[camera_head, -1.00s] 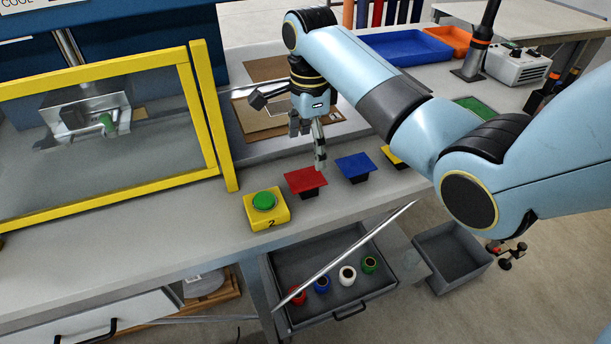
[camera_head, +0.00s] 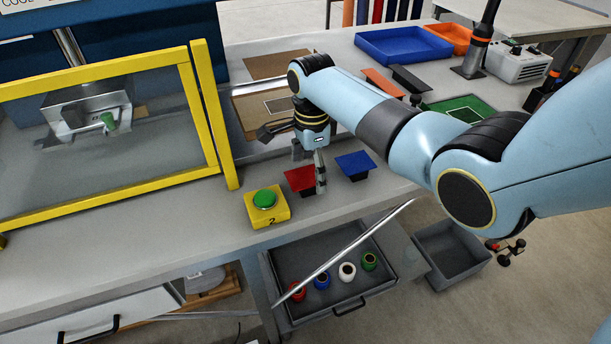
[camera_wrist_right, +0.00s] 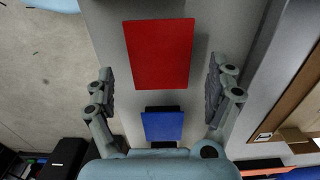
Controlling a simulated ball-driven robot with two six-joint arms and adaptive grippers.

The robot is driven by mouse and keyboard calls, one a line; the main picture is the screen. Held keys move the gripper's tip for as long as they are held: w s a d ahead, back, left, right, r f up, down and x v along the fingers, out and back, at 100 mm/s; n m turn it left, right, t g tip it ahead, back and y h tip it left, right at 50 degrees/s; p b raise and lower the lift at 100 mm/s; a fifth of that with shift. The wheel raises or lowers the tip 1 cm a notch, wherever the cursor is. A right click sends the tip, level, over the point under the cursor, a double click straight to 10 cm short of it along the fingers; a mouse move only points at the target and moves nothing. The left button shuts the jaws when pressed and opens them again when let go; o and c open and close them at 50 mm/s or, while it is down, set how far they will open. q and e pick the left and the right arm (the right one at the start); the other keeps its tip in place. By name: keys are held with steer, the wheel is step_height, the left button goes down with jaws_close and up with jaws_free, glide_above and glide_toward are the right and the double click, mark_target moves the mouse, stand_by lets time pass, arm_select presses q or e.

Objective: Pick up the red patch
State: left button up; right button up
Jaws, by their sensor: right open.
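The red patch (camera_head: 299,178) is a flat square plate on a small dark stand near the front of the bench. My right gripper (camera_head: 309,170) is over it, pointing down, with one finger in front of part of the patch. In the right wrist view the red patch (camera_wrist_right: 158,55) lies in the gap between the two spread fingers (camera_wrist_right: 160,85), toward the top of the picture. The fingers look apart from it, and nothing is held. My left gripper is not in view.
A blue patch (camera_head: 355,165) on its stand is just right of the red one. A yellow button box (camera_head: 278,218) stands at its left, with a yellow-framed guard (camera_head: 208,120) behind. An open drawer (camera_head: 290,260) with several small colored pots juts out below.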

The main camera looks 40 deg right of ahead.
steer(key=shift+f, duration=0.25)
stand_by(0.3)
steer(key=c, duration=1)
